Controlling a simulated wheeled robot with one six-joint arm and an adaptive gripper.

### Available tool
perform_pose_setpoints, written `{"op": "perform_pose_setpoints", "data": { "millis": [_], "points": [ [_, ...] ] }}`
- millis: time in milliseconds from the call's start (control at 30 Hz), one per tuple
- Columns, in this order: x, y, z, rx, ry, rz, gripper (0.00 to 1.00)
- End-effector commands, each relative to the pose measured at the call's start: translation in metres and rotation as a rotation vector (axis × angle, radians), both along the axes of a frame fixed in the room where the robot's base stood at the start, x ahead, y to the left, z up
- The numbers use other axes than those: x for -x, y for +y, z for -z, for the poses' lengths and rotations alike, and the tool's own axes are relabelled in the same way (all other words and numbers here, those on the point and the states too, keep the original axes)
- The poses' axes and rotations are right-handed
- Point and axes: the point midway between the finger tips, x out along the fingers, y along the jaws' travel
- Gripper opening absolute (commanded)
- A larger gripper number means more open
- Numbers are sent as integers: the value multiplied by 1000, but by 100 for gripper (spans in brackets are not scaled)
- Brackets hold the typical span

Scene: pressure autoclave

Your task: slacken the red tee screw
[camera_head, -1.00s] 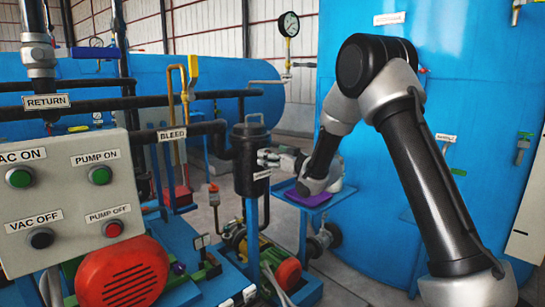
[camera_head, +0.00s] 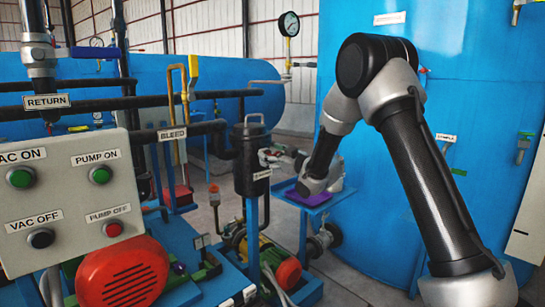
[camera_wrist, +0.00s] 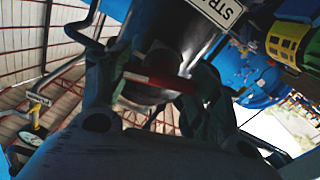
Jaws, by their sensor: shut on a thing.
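The red tee screw (camera_wrist: 160,81) shows in the wrist view as a red crossbar in front of the dark body of the strainer (camera_wrist: 182,32). The fingers of my gripper (camera_wrist: 155,88) stand one on each side of the bar and are shut on it. In the head view, my gripper (camera_head: 277,156) reaches the right side of the black upright strainer (camera_head: 251,165). The screw itself is too small and covered to make out clearly there. The screw's shank is hidden in the wrist view.
A purple-topped blue stand (camera_head: 308,198) is below my wrist. A large blue tank (camera_head: 450,90) is behind my arm. A pressure gauge (camera_head: 289,24) rises behind the strainer. A control box (camera_head: 70,190), a red motor (camera_head: 123,274) and pipes crowd the left.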

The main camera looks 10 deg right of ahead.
Motion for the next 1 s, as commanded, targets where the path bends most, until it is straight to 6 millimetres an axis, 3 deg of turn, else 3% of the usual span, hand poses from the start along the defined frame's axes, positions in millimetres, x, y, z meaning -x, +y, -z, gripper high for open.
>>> {"op": "perform_pose_setpoints", "data": {
  "millis": [1000],
  "points": [
    [2,4,4,798,-539,-1,40]
  ]
}}
